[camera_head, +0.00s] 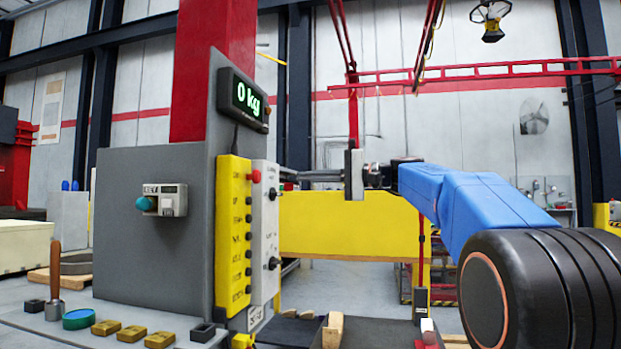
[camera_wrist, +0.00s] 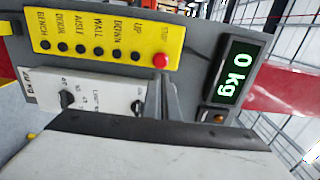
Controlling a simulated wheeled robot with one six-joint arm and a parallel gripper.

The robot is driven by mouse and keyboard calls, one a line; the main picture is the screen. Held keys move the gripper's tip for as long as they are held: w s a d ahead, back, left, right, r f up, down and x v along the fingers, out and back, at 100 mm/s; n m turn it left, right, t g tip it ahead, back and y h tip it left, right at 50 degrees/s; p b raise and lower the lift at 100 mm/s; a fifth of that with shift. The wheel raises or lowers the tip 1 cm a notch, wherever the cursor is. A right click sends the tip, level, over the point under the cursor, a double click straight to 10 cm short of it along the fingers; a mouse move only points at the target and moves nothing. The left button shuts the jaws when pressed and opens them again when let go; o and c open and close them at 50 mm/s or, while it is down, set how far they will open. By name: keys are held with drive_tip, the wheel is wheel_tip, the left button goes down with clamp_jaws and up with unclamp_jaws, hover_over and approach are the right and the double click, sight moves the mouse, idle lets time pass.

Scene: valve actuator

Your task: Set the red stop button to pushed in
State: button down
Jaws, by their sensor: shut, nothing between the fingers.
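The red stop button (camera_head: 256,176) sits at the top of the yellow control panel (camera_head: 234,235), on its edge facing my arm, and stands out from the face. In the wrist view the red stop button (camera_wrist: 160,60) is at the STOP end of the yellow panel (camera_wrist: 100,40), beside a row of black buttons. My gripper (camera_head: 287,173) is shut and empty, its fingers pointing left toward the panel at about the button's height. In the wrist view my gripper (camera_wrist: 161,80) has its tips just below the button in the picture. Whether they touch it is unclear.
A white panel with dark knobs (camera_head: 265,230) stands right beside the yellow one and close to my fingers. A display reading 0 kg (camera_head: 244,100) is above. A key box (camera_head: 163,200) is on the grey board at left. Several small blocks lie on the bench below.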

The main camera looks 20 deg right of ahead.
sight(259, 175)
drive_tip(key=x, duration=1)
drive_tip(key=shift+w+a, duration=0.25)
drive_tip(key=shift+a, duration=0.05)
drive_tip(key=shift+w+a, duration=0.2)
drive_tip(key=shift+a, duration=0.1)
drive_tip(key=shift+w+a, duration=0.15)
drive_tip(key=shift+a, duration=0.05)
drive_tip(key=shift+r, duration=0.25)
